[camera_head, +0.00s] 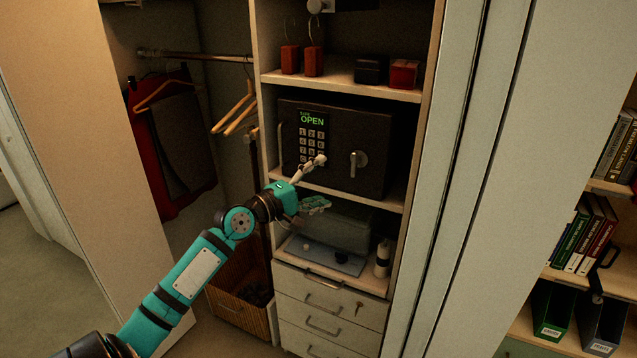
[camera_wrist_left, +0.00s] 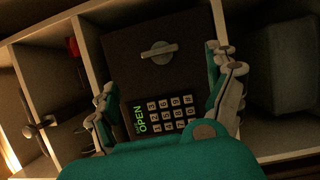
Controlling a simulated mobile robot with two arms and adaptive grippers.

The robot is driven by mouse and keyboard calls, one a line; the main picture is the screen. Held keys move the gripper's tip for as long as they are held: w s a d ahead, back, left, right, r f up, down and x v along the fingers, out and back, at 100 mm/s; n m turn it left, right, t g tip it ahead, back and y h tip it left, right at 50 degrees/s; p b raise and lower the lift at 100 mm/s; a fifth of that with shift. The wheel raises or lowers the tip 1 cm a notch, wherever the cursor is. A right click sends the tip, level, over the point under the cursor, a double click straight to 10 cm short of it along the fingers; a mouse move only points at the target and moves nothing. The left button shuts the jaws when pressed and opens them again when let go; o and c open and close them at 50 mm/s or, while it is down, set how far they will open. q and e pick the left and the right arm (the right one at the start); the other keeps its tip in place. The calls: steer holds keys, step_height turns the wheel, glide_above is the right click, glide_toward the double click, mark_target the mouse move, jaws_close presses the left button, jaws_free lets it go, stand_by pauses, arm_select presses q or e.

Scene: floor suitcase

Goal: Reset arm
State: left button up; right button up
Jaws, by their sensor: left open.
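My left gripper (camera_head: 318,182) is open and empty in front of the wardrobe shelves. Its arm reaches up from the lower left. A dark safe (camera_head: 372,135) sits on the middle shelf, just behind and above the gripper. Its green display reads "OPEN" above a keypad, and a round knob with a lever is on its door. The door looks closed. In the left wrist view the open fingers (camera_wrist_left: 168,100) frame the safe (camera_wrist_left: 130,60), with its keypad and handle between them. I cannot tell whether a finger touches the safe. My right gripper is in neither view.
Red and dark boxes (camera_head: 403,74) sit on the shelf above. A grey case (camera_head: 345,228), a tray (camera_head: 325,257) and a white bottle (camera_head: 383,258) are below, over drawers (camera_head: 330,300). Hangers (camera_head: 235,110) hang left. Wardrobe panels (camera_head: 480,180) and a bookshelf (camera_head: 560,285) stand right.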

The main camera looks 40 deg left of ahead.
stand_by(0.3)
arm_select(q)
step_height(320, 180, down, 20)
steer(key=a+m+g+y, duration=0.1)
steer(key=a+g+y, duration=0.2)
steer(key=s+d+f+m+g, duration=0.25)
steer(key=s+f, duration=0.25)
steer(key=f, duration=0.7)
steer(key=s+d+f+m+g, duration=0.1)
steer(key=s+f+m+g, duration=0.15)
steer(key=s+f, duration=0.6)
steer(key=s+d+f+m+g, duration=0.35)
steer(key=s+d+f, duration=0.35)
steer(key=s+f, duration=0.55)
steer(key=s+d+f+m+g, duration=0.3)
steer(key=s+d+f+m, duration=0.3)
steer(key=s+f, duration=0.6)
steer(key=s+d+f+m+g, duration=0.2)
steer(key=s+d, duration=0.5)
steer(key=s, duration=0.5)
step_height(320, 180, down, 3)
steer(key=shift+d+r+m, duration=0.2)
steer(key=shift+d+m, duration=0.1)
steer(key=shift+m, duration=0.55)
steer(key=shift+w+g, duration=0.1)
steer(key=shift+g, duration=0.15)
steer(key=shift+c, duration=0.2)
